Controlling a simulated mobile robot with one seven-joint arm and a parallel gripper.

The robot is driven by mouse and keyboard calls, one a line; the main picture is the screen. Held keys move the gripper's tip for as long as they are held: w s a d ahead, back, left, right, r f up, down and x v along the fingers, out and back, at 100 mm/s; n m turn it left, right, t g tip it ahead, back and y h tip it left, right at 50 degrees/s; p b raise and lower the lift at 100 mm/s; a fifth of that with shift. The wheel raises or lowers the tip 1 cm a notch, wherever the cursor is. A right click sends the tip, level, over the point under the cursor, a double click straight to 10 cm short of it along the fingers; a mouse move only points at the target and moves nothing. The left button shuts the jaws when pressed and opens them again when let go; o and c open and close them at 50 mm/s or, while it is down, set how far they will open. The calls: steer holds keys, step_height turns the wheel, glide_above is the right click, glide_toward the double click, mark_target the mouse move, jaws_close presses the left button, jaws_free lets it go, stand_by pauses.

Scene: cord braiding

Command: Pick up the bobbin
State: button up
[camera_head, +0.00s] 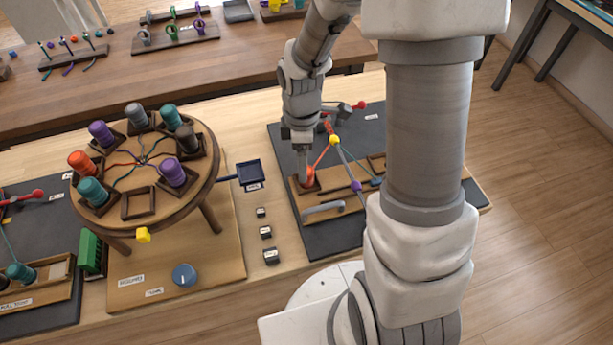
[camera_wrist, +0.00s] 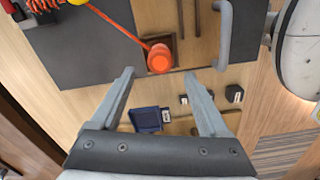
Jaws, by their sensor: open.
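An orange bobbin (camera_head: 309,182) stands in a square wooden holder on the dark mat at the right of the bench. An orange cord runs from it to a yellow ball (camera_head: 334,139). My gripper (camera_head: 304,165) points down right at this bobbin. In the wrist view my gripper (camera_wrist: 159,75) is open, with its two fingers apart and nothing between them. The orange bobbin (camera_wrist: 160,58) shows just beyond the fingertips, roughly centred between them. I cannot tell the exact height between the fingertips and the bobbin.
A round wooden stand (camera_head: 150,160) at the left holds several bobbins in square cups, with one cup (camera_head: 138,203) empty. A grey handle (camera_head: 324,208) lies near the orange bobbin. A blue tray (camera_head: 250,174) and small black blocks (camera_head: 266,232) sit between stand and mat.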

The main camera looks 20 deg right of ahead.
steer(key=f, duration=0.5)
steer(key=shift+d+f+b, duration=0.15)
steer(key=shift+d+b, duration=0.15)
steer(key=shift+b, duration=0.05)
jaws_close()
